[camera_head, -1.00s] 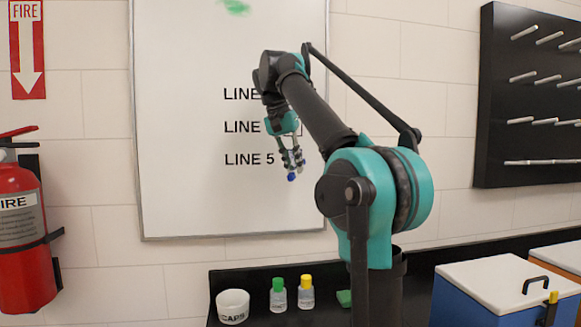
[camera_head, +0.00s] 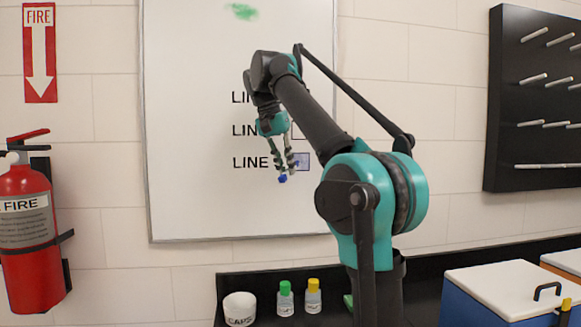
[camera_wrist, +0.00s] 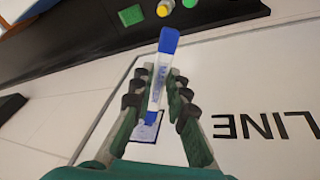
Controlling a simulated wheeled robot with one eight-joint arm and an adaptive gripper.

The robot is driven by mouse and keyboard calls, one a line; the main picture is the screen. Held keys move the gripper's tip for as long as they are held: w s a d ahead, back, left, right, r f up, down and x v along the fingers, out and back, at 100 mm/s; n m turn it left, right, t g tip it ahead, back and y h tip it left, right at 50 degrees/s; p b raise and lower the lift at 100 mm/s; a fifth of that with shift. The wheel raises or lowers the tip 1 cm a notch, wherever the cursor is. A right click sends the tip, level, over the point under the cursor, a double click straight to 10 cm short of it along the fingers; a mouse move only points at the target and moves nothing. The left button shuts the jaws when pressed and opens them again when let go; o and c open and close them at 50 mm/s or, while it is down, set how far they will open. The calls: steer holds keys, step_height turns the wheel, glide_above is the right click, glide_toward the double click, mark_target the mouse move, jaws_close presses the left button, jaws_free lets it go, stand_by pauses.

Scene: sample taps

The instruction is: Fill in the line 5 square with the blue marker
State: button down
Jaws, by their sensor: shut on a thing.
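My gripper (camera_head: 283,165) is shut on the blue marker (camera_head: 283,178) in front of the whiteboard (camera_head: 195,190). The wrist view shows the marker (camera_wrist: 160,80) between the fingers, its blue end toward the square. The line 5 square (camera_head: 303,161) is to the right of the gripper and has a pale blue-violet fill. In the wrist view the square (camera_wrist: 146,130) shows blue scribble, partly hidden by the marker and fingers. The "LINE 5" label (camera_head: 250,163) is partly covered by my gripper. Whether the marker touches the board I cannot tell.
A white cup (camera_head: 239,308), a green-capped bottle (camera_head: 285,299) and a yellow-capped bottle (camera_head: 313,297) stand on the black counter below. A fire extinguisher (camera_head: 28,235) hangs at left. A black peg panel (camera_head: 535,100) is at right.

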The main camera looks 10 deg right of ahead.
steer(key=d, duration=0.2)
steer(key=d+r, duration=0.1)
steer(key=d, duration=0.1)
steer(key=shift+d, duration=0.25)
stand_by(1.3)
steer(key=s, duration=0.6)
stand_by(0.4)
steer(key=shift+s, duration=0.1)
steer(key=s, duration=0.2)
steer(key=shift+s, duration=0.4)
stand_by(0.7)
